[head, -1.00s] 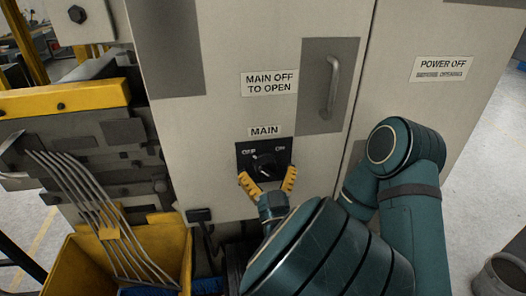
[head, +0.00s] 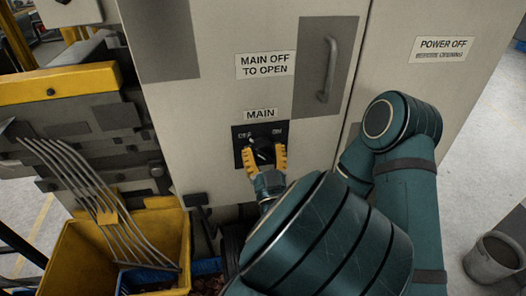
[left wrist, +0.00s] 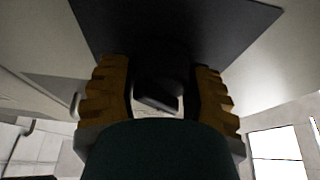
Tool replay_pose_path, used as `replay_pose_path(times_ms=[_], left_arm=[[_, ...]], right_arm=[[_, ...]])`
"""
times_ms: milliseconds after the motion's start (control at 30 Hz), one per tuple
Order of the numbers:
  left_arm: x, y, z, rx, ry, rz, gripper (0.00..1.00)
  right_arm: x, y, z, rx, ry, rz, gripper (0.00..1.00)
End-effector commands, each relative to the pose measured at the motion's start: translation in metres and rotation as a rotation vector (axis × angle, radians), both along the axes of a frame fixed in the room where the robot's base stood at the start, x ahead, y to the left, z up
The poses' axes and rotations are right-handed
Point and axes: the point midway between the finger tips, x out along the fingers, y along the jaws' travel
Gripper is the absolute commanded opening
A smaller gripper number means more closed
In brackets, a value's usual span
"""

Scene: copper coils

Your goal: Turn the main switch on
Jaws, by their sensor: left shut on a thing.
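The main switch is a black plate (head: 259,132) with a dark rotary knob (head: 264,151), below the MAIN label (head: 260,114) on the grey cabinet. The plate has small white markings at its upper left and upper right. My left gripper (head: 264,158), with yellow fingers, is shut on the knob, one finger on each side. The left wrist view shows the dark knob (left wrist: 158,95) between the two fingers, close to the black plate (left wrist: 175,30). The knob's exact angle is partly hidden by the fingers. My right gripper is in neither view.
A cabinet handle (head: 328,70) sits on a grey panel above right of the switch. A yellow bin (head: 75,262) with bent metal rods (head: 95,205) stands at lower left. A grey bucket (head: 495,258) stands on the floor at right.

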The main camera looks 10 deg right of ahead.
Motion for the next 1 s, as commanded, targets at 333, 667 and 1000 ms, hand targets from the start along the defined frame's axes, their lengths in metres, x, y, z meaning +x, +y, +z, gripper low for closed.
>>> replay_pose_path(times_ms=[333,667,1000], left_arm=[[0.0010,0.0011,0.0015,0.110,-0.004,0.002,0.16],[0.0011,0.0010,0.0026,0.389,-0.006,0.002,0.17],[0.0013,0.0012,0.0039,0.714,-0.007,0.004,0.17]], right_arm=[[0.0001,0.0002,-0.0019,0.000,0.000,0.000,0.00],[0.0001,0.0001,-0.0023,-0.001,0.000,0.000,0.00],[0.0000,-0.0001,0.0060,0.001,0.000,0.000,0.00]])
